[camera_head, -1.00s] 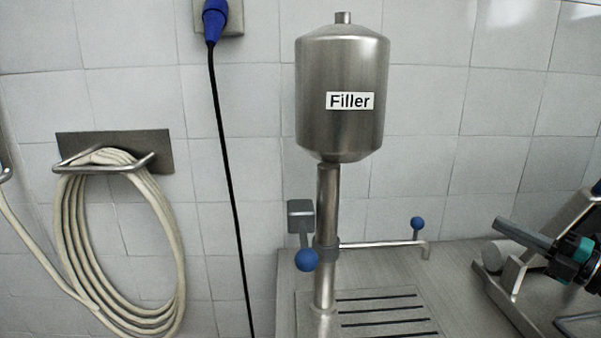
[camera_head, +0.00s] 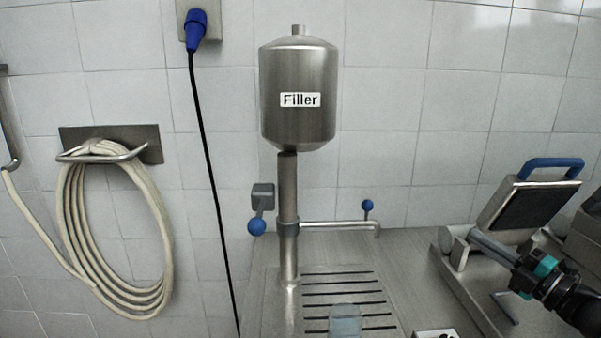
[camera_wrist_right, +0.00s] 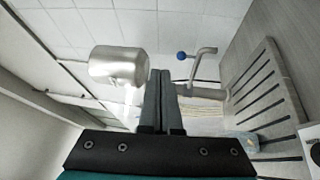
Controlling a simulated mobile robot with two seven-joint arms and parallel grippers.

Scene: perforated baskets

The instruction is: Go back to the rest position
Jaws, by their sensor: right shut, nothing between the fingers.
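My right gripper (camera_head: 480,240) comes in from the right edge in the head view, with grey fingers and a teal band. It is shut and empty, its fingers reaching in front of a press-like appliance (camera_head: 528,205) with a blue handle. I cannot tell whether they touch it. In the right wrist view the two dark fingers (camera_wrist_right: 158,98) lie together with nothing held. My left gripper is not in view.
A steel tank labelled Filler (camera_head: 299,120) stands on a pole over a slotted drain (camera_head: 345,288). A coiled hose (camera_head: 115,230) and a black cable (camera_head: 212,180) hang on the tiled wall.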

